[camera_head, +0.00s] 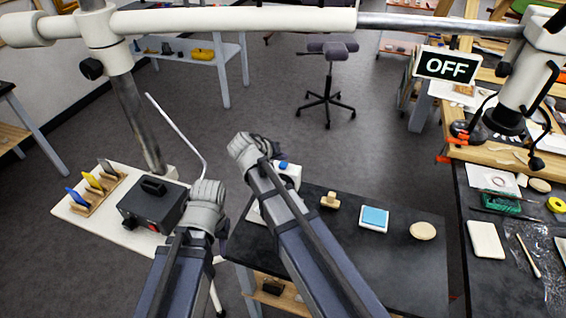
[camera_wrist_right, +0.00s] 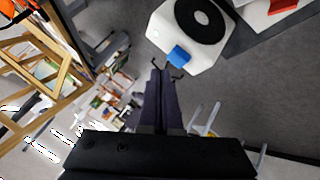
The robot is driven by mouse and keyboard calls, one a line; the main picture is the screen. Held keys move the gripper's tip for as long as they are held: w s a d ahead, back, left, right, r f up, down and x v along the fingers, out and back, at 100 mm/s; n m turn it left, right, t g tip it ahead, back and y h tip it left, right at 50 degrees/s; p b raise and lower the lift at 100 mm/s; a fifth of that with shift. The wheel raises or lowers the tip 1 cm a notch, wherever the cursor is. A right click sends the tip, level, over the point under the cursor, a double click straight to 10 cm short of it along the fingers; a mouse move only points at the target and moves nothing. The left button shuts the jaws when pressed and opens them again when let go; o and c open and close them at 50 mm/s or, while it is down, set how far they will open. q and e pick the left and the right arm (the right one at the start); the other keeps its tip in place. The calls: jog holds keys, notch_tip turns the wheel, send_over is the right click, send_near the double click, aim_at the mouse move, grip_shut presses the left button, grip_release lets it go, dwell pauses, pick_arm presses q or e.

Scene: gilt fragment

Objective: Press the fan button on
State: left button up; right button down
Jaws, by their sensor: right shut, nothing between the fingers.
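The fan is a white box (camera_wrist_right: 190,38) with a round black grille, at the top of the right wrist view. Its blue button (camera_wrist_right: 179,56) sticks out from the near corner. In the head view the fan (camera_head: 290,176) is partly hidden behind my right arm, and the blue button (camera_head: 283,165) shows on top. My right gripper (camera_wrist_right: 166,70) is shut and empty, its tips just beside the button; I cannot tell whether they touch. A sign (camera_head: 447,66) reads OFF. My left gripper (camera_head: 207,195) is at the left; its fingers are hidden.
The dark table (camera_head: 400,270) holds a wooden stamp (camera_head: 330,201), a blue pad (camera_head: 374,217) and a round wooden piece (camera_head: 423,231). A black box (camera_head: 152,207) stands on the white table at left. A pole with a crossbar (camera_head: 230,20) spans the top.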

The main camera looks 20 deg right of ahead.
aim_at(282, 167)
jog(key=shift+r+p, duration=2.3)
jog(key=shift+r, duration=0.3)
jog(key=shift+s+f, duration=0.1)
